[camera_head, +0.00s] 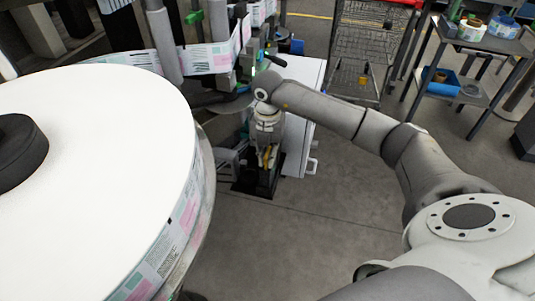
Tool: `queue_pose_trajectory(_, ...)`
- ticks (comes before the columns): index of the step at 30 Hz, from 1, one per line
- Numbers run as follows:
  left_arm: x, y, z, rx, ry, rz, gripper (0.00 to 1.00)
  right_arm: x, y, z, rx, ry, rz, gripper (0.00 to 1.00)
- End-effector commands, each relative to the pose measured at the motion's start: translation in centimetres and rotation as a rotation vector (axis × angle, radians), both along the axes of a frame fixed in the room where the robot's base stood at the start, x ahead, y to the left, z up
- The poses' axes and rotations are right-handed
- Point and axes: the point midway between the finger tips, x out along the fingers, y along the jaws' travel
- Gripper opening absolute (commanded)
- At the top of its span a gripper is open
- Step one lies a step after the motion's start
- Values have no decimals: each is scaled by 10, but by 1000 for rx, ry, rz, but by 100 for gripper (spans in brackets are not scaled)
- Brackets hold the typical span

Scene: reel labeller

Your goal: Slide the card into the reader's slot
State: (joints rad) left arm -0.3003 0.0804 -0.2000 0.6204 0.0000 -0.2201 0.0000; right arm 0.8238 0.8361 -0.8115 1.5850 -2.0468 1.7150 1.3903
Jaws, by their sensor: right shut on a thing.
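My right gripper (268,172) points down beside the labeller, in front of the white cabinet (304,120). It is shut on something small. A narrow yellow piece (267,156) shows at its fingers, probably the card, but it is too small to make out its shape or tilt. The reader and its slot cannot be made out; the arm and the dark machine parts around the gripper hide that spot. My left gripper is not in view.
A large white label reel (100,130) with a black hub (18,150) fills the left. A printed label web (207,58) runs behind it. A wire cart (368,45) and a shelf table (478,42) stand at the back right. The grey floor (290,245) in front is clear.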

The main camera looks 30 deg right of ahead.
Motion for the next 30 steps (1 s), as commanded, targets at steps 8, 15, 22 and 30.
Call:
queue_pose_trajectory(8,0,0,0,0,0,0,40,0,0,0,0,0,0,35)
queue_pose_trajectory(15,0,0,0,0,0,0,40,0,0,0,0,0,0,36)
queue_pose_trajectory(22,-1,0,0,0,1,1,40,1,0,15,1,-2,1,36)
queue_pose_trajectory(30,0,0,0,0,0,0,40,1,0,72,1,-6,0,36)
